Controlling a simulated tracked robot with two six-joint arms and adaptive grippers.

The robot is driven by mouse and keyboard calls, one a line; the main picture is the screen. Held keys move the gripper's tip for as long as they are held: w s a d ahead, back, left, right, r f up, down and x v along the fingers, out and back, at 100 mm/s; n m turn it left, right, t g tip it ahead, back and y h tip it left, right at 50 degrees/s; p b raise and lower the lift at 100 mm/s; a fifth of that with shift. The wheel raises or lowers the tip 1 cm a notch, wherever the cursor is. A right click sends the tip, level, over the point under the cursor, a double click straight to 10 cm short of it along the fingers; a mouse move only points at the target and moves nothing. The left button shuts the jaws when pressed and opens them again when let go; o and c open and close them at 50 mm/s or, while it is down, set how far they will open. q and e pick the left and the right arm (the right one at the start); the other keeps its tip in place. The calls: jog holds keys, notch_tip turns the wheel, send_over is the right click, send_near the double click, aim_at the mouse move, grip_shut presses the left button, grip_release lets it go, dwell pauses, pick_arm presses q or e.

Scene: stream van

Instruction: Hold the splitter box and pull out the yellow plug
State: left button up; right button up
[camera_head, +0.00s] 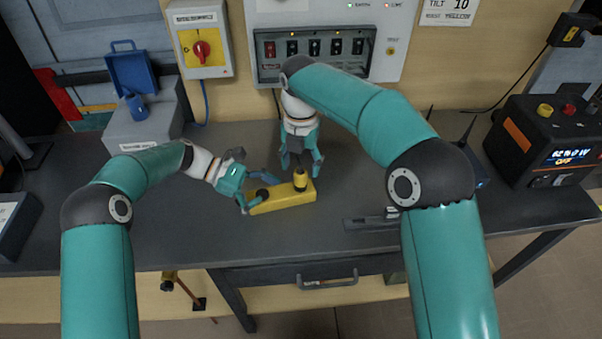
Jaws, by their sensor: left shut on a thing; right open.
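The yellow splitter box (290,200) lies on the dark workbench in the middle, its length running left to right. The yellow plug (300,178), with a dark band, stands upright at the box's right part. A dark round part shows at the box's left end. My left gripper (254,191) is shut on the left part of the splitter box. My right gripper (301,169) comes down from above and behind the plug. It is open, with its fingers pointing down on either side of the plug; I cannot tell whether they touch it.
A switch panel (282,73) and a yellow box with a red knob (203,50) are on the back wall. A black power unit (547,140) stands at the right. The bench front (270,240) is clear.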

aim_at(301, 170)
jog(key=shift+f, duration=2.25)
grip_shut()
